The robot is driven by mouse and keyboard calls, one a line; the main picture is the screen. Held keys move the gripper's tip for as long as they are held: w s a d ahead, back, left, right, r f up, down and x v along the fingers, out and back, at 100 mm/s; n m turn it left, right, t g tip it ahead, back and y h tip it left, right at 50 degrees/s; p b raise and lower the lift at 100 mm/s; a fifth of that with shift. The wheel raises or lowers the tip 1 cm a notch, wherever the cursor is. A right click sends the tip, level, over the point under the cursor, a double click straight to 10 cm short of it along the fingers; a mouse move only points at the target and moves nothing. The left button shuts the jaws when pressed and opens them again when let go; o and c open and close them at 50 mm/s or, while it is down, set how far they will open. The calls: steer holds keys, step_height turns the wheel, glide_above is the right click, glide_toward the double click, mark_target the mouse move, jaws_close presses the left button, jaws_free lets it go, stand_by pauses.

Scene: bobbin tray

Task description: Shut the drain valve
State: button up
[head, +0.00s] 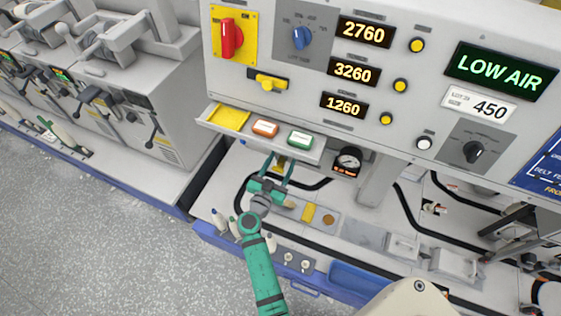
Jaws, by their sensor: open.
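My green gripper (279,163) is open beneath the control panel's front shelf, its two fingers pointing away from the camera. A small fitting with a red mark (434,208) lies farther right by the black hoses. No valve is clearly labelled in the head view.
The panel (300,95) overhangs the gripper with its shelf of buttons (263,131). A display reads LOW AIR (500,71). A red rotary switch (231,37) is at upper left. Open floor (110,235) lies left.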

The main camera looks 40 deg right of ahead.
steer(key=shift+d, duration=0.2)
steer(key=shift+c, duration=0.7)
steer(key=c, duration=0.9)
steer(key=shift+n, duration=0.7)
steer(key=shift+s, duration=0.1)
steer(key=o, duration=1)
steer(key=shift+o, duration=0.2)
steer(key=shift+a, duration=0.1)
steer(key=v, duration=1)
steer(key=shift+s+a, duration=0.2)
steer(key=shift+a, duration=0.1)
